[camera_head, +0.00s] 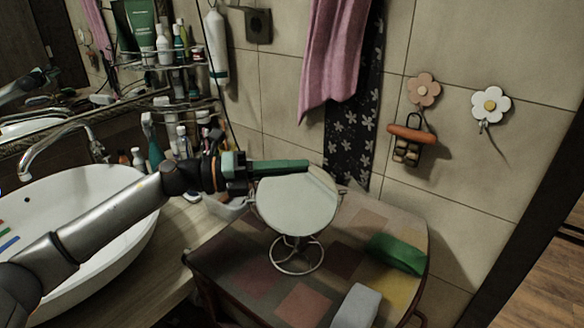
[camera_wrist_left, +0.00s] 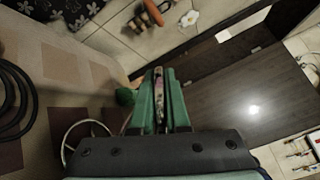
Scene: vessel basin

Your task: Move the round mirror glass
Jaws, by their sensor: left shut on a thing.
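The round mirror glass (camera_head: 297,206) stands on a wire stand with a ring base on the patchwork-topped table (camera_head: 255,272). My left gripper (camera_head: 300,166) reaches in from the left, its green fingers lying across the mirror's top edge. In the left wrist view the green fingers (camera_wrist_left: 164,92) are closed on a thin edge of the mirror (camera_wrist_left: 159,84) between them. Part of the wire stand (camera_wrist_left: 88,128) shows below left there. The mirror looks upright, slightly tilted. The right gripper is not in view.
A green cloth-like item (camera_head: 397,254) and a pale block (camera_head: 357,306) lie on the table's right side. A white basin (camera_head: 80,235) with a tap is at left. Bottles crowd the shelf behind. A pink towel (camera_head: 336,50) hangs on the tiled wall.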

